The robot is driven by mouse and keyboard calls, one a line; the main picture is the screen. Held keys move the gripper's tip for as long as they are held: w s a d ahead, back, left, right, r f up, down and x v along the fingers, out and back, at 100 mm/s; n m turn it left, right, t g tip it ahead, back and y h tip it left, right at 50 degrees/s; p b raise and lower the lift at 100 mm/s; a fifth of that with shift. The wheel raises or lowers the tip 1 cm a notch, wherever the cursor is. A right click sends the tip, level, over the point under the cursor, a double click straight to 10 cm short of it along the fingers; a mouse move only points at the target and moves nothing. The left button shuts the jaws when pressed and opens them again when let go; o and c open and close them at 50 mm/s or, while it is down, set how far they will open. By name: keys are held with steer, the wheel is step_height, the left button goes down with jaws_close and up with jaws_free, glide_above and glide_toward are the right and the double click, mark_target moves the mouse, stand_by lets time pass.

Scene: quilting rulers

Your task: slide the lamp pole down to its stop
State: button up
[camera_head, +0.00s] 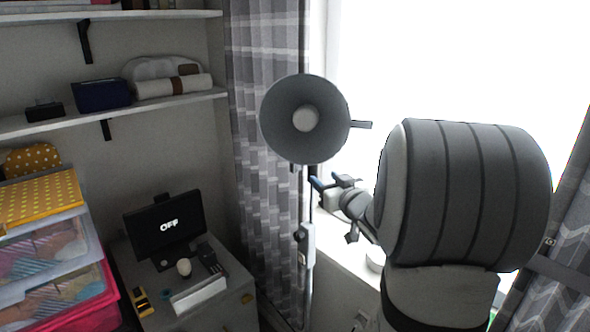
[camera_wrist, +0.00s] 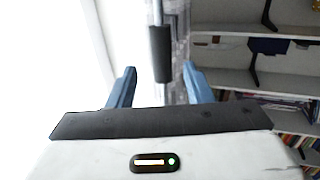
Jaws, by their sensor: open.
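The floor lamp has a round grey head (camera_head: 305,118) facing the camera. Its thin upright pole (camera_head: 311,208) runs down to a grey clamp or collar (camera_head: 306,240), with a thicker tube below it. My gripper (camera_head: 330,181) has blue fingertips and is close to the right of the pole, below the lamp head. In the wrist view my gripper (camera_wrist: 160,80) is open, with a dark sleeve (camera_wrist: 160,53) on the pole showing between and beyond the fingertips. I cannot tell whether a finger touches it. The pole's stop cannot be made out.
A window sill (camera_head: 350,250) and bright window lie behind my arm. A grey curtain (camera_head: 262,150) hangs behind the lamp. At left are wall shelves (camera_head: 60,122), stacked boxes (camera_head: 50,250) and a cabinet with a screen reading OFF (camera_head: 168,226).

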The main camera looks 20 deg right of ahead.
mark_target(315, 170)
steer(key=shift+y, duration=0.5)
steer(key=w, duration=0.2)
steer(key=w+p, duration=0.1)
steer(key=w, duration=0.2)
steer(key=w+p, duration=0.1)
steer(key=w, duration=0.2)
steer(key=shift+a+r, duration=0.1)
steer(key=shift+a, duration=0.15)
steer(key=shift+s, duration=0.1)
steer(key=shift+c, duration=0.6)
jaws_close()
